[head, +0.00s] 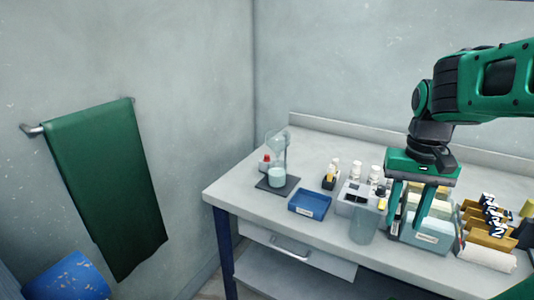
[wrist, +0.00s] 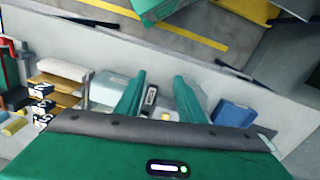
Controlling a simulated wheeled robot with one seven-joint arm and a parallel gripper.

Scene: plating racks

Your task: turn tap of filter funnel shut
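What looks like the filter funnel is a clear glass vessel (head: 277,145) at the back left of the bench, above a beaker of pale liquid (head: 277,178) on a dark square base (head: 290,187). A small red part (head: 265,160) shows beside it; I cannot tell whether it is the tap, or how the tap is turned. My gripper (head: 406,226) is at the right of the bench, well apart from the funnel, fingers pointing down by a labelled grey bin. In the wrist view my gripper (wrist: 158,88) is open with nothing held. I cannot make out the funnel there.
A blue tray (head: 310,204), small bottles (head: 356,170), a grey box (head: 352,196) and a clear vessel (head: 364,226) stand between funnel and gripper. The labelled bin (head: 426,238) and brown racks (head: 486,239) are at right. A green towel (head: 105,185) hangs left.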

